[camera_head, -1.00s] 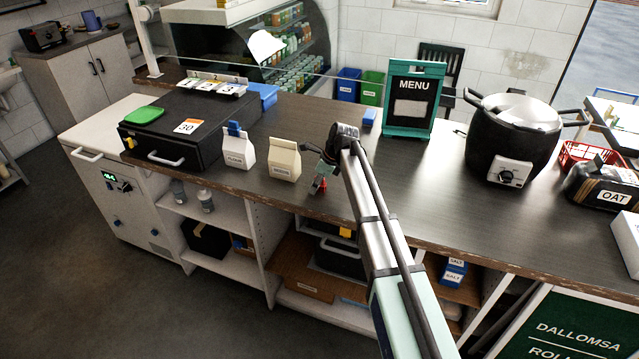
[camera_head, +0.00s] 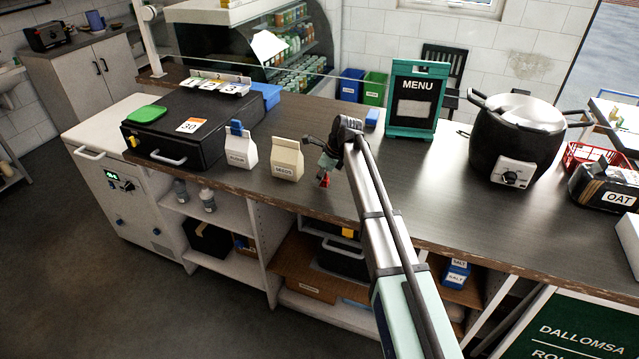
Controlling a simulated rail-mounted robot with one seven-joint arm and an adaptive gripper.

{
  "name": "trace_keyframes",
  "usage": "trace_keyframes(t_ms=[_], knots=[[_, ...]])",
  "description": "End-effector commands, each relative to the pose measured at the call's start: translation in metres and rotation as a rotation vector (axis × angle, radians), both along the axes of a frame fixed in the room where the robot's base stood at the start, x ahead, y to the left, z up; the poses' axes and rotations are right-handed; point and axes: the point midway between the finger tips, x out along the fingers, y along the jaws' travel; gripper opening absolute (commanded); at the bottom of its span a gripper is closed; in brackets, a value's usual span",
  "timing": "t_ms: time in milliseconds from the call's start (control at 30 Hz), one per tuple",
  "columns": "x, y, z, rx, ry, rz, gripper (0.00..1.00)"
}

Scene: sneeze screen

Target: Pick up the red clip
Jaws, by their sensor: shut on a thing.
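The red clip (camera_head: 325,182) is a small red piece just above or at the front part of the dark counter, right of the beige carton. My gripper (camera_head: 324,176) points down at it from above, with its fingers around the top of the clip. The gripper is shut on the clip. The fingers hide part of it, and I cannot tell whether its lower end touches the counter.
A beige carton (camera_head: 287,159) stands close to the left of my gripper, with a white flour carton (camera_head: 241,150) beyond it. A menu board (camera_head: 415,98) and a black cooker (camera_head: 514,140) stand to the right. The counter (camera_head: 440,190) between is clear.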

Motion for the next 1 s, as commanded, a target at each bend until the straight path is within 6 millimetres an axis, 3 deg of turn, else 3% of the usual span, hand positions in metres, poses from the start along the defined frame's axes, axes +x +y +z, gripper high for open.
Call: trace_keyframes(t_ms=[600, 800, 1000], knots=[[0.002, 0.000, 0.143, 0.001, -0.003, -0.001, 0.01], [0.001, 0.000, 0.169, 0.001, -0.001, 0.000, 0.01], [0.000, 0.000, 0.177, 0.000, 0.000, 0.000, 0.01]])
